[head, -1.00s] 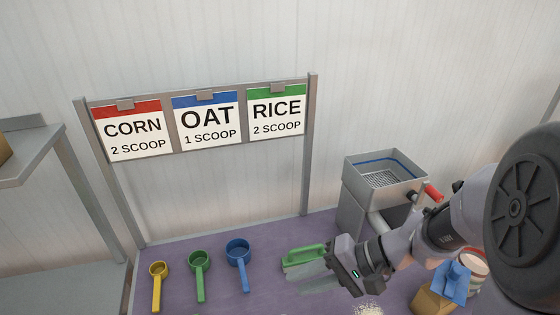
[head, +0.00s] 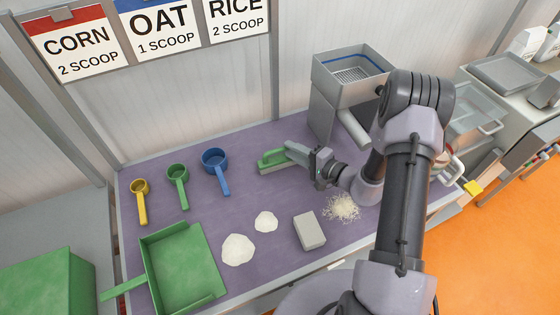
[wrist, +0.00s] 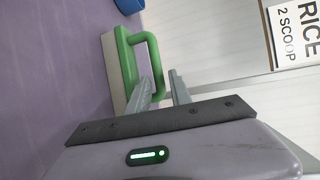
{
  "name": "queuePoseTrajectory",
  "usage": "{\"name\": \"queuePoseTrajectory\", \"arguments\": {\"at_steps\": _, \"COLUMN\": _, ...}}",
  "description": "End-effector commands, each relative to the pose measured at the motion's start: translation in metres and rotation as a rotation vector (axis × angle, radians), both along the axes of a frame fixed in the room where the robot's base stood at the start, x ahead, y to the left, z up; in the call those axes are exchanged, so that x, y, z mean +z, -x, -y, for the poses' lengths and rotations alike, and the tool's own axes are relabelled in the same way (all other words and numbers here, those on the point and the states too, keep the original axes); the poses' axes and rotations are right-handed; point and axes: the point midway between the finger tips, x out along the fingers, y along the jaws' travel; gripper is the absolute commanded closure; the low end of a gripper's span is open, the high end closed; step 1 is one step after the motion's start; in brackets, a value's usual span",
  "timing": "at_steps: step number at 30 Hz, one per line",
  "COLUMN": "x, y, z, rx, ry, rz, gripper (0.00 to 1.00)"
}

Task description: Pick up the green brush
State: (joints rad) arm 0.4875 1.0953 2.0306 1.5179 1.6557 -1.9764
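The green brush (head: 270,158) lies on the purple table top toward the back, with its green handle up and pale bristles below. It also shows in the wrist view (wrist: 123,58), where its looped handle reaches toward my fingers. My gripper (head: 292,150) is at the right end of the brush, low over the table. In the wrist view my gripper (wrist: 163,82) has its two grey fingers apart, with the near part of the handle showing between or just beyond them. I cannot tell whether a finger touches the handle.
Yellow (head: 140,200), green (head: 178,185) and blue (head: 216,170) scoops lie left of the brush. A green dustpan (head: 182,265), white piles (head: 238,250), a grey block (head: 309,231) and spilled grains (head: 342,208) lie nearer. A metal hopper (head: 340,85) stands behind my arm.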

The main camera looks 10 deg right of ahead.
Motion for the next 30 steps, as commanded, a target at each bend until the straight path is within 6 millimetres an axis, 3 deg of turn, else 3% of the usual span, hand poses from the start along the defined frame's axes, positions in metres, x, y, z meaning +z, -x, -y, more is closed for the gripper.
{"name": "queuePoseTrajectory", "arguments": {"at_steps": 10, "x": -0.014, "y": -0.041, "z": -0.030, "rx": 0.003, "ry": 0.001, "rz": 0.002, "gripper": 0.75}}
{"name": "queuePoseTrajectory", "arguments": {"at_steps": 18, "x": -0.013, "y": -0.047, "z": -0.034, "rx": 0.000, "ry": 0.000, "rz": 0.000, "gripper": 0.75}}
{"name": "queuePoseTrajectory", "arguments": {"at_steps": 22, "x": -0.013, "y": -0.047, "z": -0.033, "rx": 0.000, "ry": 0.000, "rz": 0.000, "gripper": 0.98}}
{"name": "queuePoseTrajectory", "arguments": {"at_steps": 30, "x": -0.013, "y": -0.047, "z": -0.033, "rx": 0.000, "ry": -0.001, "rz": 0.001, "gripper": 1.00}}
